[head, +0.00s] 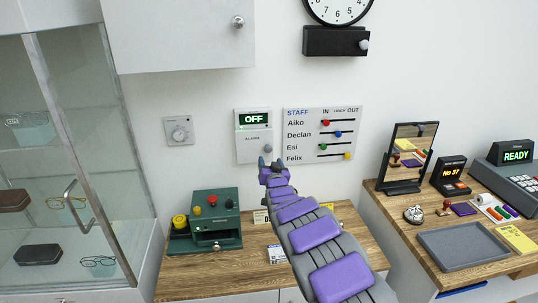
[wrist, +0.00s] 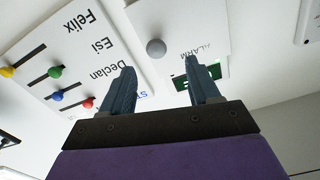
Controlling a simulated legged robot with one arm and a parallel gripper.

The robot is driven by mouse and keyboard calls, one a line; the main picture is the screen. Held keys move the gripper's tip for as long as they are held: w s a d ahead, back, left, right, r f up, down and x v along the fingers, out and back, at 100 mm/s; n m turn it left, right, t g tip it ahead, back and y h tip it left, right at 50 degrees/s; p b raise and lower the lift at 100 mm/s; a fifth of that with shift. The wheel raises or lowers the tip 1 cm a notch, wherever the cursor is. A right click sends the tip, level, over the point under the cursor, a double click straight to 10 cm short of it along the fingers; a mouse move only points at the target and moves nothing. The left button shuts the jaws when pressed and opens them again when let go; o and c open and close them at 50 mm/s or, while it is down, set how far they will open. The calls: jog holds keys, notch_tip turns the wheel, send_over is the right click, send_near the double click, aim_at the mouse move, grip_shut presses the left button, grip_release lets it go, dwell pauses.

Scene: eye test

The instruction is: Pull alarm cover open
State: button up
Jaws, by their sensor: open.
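The alarm box (head: 253,118) is a white wall unit with a lit OFF display at its top. Its cover (head: 249,147) is a white panel marked ALARM, lying flat over the lower part. A round grey knob (head: 268,150) sits near the cover's right edge. My gripper (head: 271,163) is open and empty, just below the knob in the head view. In the wrist view, upside down, the cover (wrist: 185,22) and knob (wrist: 156,48) show beyond my gripper (wrist: 160,68). The knob appears between the two fingertips, with no visible contact.
A staff board (head: 322,134) with coloured sliders hangs right of the alarm. A thermostat (head: 178,131) is on the wall to the left. A green machine (head: 212,217) stands on the wooden counter (head: 190,283) below. A glass cabinet (head: 85,130) fills the left side.

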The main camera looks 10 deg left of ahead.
aim_at(268, 150)
jog(key=w, duration=0.5)
jog(key=shift+w+d+r+b, duration=0.15)
jog(key=shift+w+r+b, duration=0.1)
jog(key=shift+b, duration=0.15)
jog(key=shift+w+a+f, duration=0.25)
jog(key=shift+w+a, duration=0.8)
jog(key=shift+w, duration=0.05)
jog(key=shift+d+r, duration=0.2)
jog(key=shift+d, duration=0.45)
jog(key=shift+a+f, duration=0.15)
jog(key=shift+a, duration=0.65)
jog(key=c, duration=0.6)
jog(key=shift+d, duration=0.35)
jog(key=c, duration=0.4)
jog(key=shift+a, duration=0.1)
grip_shut()
